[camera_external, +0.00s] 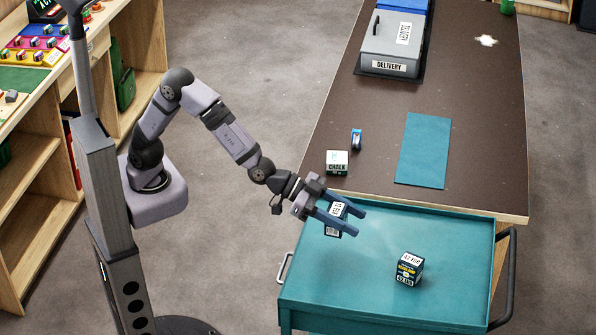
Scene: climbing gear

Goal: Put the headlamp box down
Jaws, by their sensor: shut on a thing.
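My gripper (360,224) is shut on the headlamp box (338,210), a small dark box with white printed labels. The near finger crosses in front of the box and hides its middle; its print is too small to read. The gripper holds it over the back left part of the teal cart top (330,283). The box looks raised above that surface, but I cannot tell the exact gap. A second dark box (409,269) with yellow and white print, reading something like "42 LUX", stands upright on the cart, to the right and nearer the camera.
The brown table (375,118) adjoins the cart's back edge. On it are a chalk box (337,162), a small blue item (356,139), a teal mat (423,150) and a grey delivery box (392,45).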

